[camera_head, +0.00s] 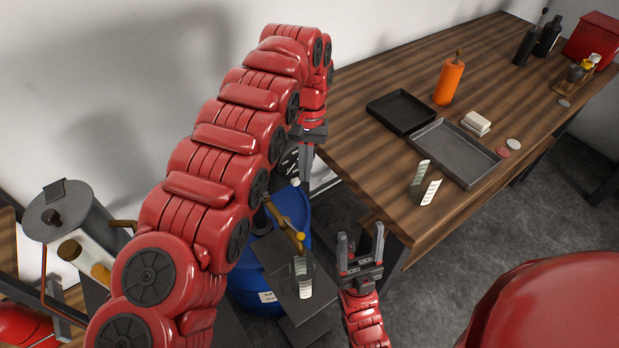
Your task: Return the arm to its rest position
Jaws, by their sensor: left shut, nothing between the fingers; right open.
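My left arm, thick red segments with black discs, rises from the lower left across the view. Its gripper (304,178) hangs beside the left edge of the wooden table (345,125), shut and empty, with its fingers pointing down. My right gripper (360,236) is in the lower middle, in front of the table's near corner. Its two dark fingers stand apart and point up, with nothing between them. Part of the floor and the blue container behind the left arm is hidden.
The table holds a black tray (401,112), a grey tray (455,152), an orange bottle (449,82) and a clear labelled glass (424,186). A brass tap (285,224), another glass (302,278) and a blue container (247,290) stand below. A grey pot (85,225) is at left.

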